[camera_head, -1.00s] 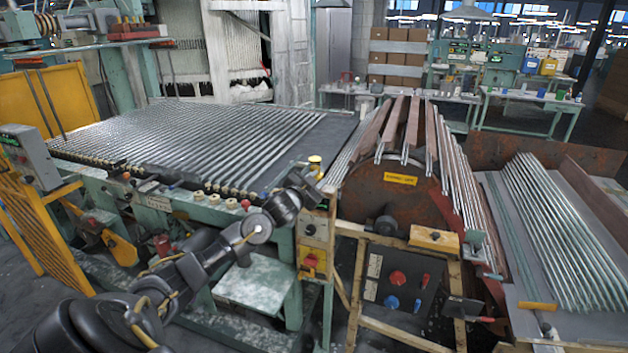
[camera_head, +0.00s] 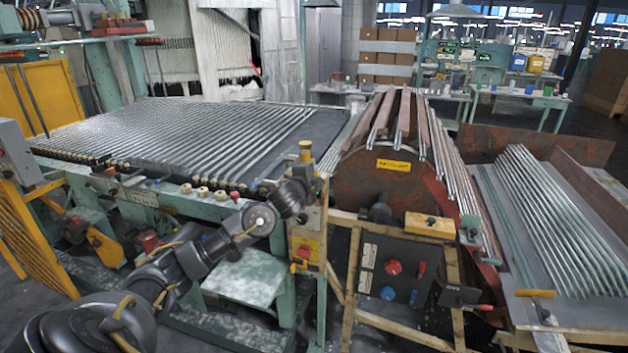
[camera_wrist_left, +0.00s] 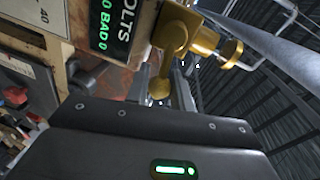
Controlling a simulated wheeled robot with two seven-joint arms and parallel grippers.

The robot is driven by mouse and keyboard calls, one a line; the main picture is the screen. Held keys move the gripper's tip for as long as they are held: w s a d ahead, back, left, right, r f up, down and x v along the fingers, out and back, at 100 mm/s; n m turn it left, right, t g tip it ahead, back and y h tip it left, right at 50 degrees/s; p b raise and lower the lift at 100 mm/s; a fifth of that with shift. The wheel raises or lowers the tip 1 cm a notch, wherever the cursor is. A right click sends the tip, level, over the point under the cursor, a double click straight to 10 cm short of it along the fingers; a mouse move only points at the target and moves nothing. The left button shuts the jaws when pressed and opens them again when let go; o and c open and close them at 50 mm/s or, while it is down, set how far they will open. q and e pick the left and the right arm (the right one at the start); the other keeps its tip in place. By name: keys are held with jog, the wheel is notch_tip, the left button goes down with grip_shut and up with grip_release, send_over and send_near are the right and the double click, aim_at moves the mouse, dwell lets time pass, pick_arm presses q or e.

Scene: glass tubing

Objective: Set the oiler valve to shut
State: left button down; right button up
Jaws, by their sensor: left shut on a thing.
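The brass oiler valve (camera_wrist_left: 178,35) shows at the top middle of the left wrist view, with a round knob at its right. Its short brass lever ends in a ball (camera_wrist_left: 159,88) that hangs down between the fingers of my left gripper (camera_wrist_left: 160,92). That gripper is shut on the lever. In the head view the oiler (camera_head: 305,150) is a small yellow cup on top of the machine's corner post. My left gripper (camera_head: 308,182) is just below it, dark and partly hidden by its own wrist. My right gripper is not in view.
A dark drum (camera_head: 375,190) with glass tubes stands right of the post. A switch box with a red knob (camera_head: 301,254) is below the gripper. A control panel (camera_head: 393,275) and a wooden frame are to the right. A tube-covered table (camera_head: 330,130) lies behind.

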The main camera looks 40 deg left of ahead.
pick_arm(q)
jog(key=shift+f+m+b, duration=0.4)
jog(key=shift+m+b, duration=0.25)
jog(key=shift+m, duration=0.05)
jog(key=c, duration=1.3)
grip_release()
jog(key=shift+o, duration=0.2)
jog(key=shift+s, duration=0.1)
jog(key=shift+s+d, duration=0.15)
jog(key=shift+s, duration=0.1)
jog(key=b+v, duration=0.2)
jog(key=v, duration=0.8)
jog(key=shift+d, duration=0.1)
